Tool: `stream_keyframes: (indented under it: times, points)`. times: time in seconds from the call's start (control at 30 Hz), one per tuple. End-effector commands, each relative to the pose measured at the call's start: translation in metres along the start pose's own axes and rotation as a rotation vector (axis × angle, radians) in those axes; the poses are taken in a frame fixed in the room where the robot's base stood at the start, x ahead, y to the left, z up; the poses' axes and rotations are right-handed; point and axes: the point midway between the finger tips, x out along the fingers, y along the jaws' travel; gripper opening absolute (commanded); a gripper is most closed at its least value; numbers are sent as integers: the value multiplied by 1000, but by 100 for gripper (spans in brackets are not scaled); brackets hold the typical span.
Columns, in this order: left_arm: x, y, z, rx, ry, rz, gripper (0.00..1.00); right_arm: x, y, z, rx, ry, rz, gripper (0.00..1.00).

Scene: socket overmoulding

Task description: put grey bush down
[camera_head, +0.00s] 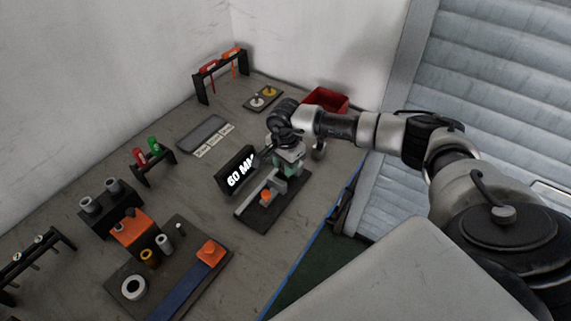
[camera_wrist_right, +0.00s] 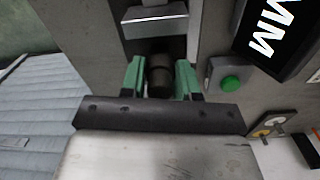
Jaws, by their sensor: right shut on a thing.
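My right gripper (camera_head: 286,172) reaches in from the right over the far end of a dark measuring fixture (camera_head: 257,217). In the right wrist view its green fingers (camera_wrist_right: 160,80) are shut on a dark grey bush (camera_wrist_right: 159,78), a short cylinder. The bush sits just in front of a metal block of the fixture (camera_wrist_right: 155,20); I cannot tell whether it touches the base. In the head view the held bush is hidden by the gripper. An orange part (camera_head: 266,197) is on the fixture. My left gripper is not in view.
A black "60 MM" display (camera_head: 236,170) stands beside the fixture, with a green button (camera_wrist_right: 231,83) near it. A black block with grey bushes (camera_head: 110,208) and a dark tray of parts (camera_head: 170,262) lie to the left. A red bin (camera_head: 326,99) stands behind.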

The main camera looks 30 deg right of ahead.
Motion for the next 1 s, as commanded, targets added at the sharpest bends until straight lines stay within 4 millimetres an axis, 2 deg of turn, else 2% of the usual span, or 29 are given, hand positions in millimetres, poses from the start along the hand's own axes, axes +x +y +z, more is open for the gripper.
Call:
stream_keyframes:
  times: [0.13,0.47,0.5,0.63,0.67,1.0]
  points:
    - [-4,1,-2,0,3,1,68,10,0,0,1,0,-2,0]
    - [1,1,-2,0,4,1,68,15,0,0,1,0,-3,0]
    - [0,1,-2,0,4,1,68,14,0,0,1,0,-2,34]
    - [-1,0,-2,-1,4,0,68,14,0,0,1,0,-2,54]
    - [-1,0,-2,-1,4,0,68,14,0,0,1,0,-2,56]
    - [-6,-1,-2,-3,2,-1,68,9,0,0,1,0,-2,56]
